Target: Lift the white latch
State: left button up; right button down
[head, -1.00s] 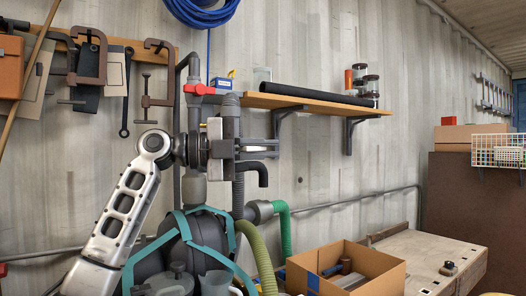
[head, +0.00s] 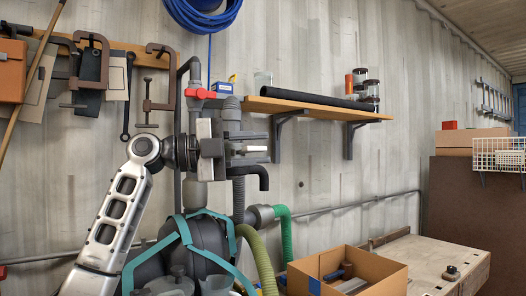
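My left gripper (head: 262,148) is raised in front of the grey pipework, left of the wooden shelf and below its left end. Its dark fingers point right and stand apart, one above the other. A short pale bar shows between them; I cannot tell whether it is a finger part or something behind. I cannot clearly make out a white latch; the gripper and its wrist hide part of the pipework. My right gripper is not in view.
A wooden shelf (head: 315,108) on dark brackets juts from the wall. Red valve handles (head: 201,94) sit on the pipes above my wrist. A dark tank (head: 207,237) with teal straps stands below. A cardboard box (head: 372,264) and a workbench (head: 432,262) are at lower right.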

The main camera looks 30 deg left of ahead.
pick_arm(q)
jog(key=b+v, duration=0.3)
jog(key=v, duration=1.1)
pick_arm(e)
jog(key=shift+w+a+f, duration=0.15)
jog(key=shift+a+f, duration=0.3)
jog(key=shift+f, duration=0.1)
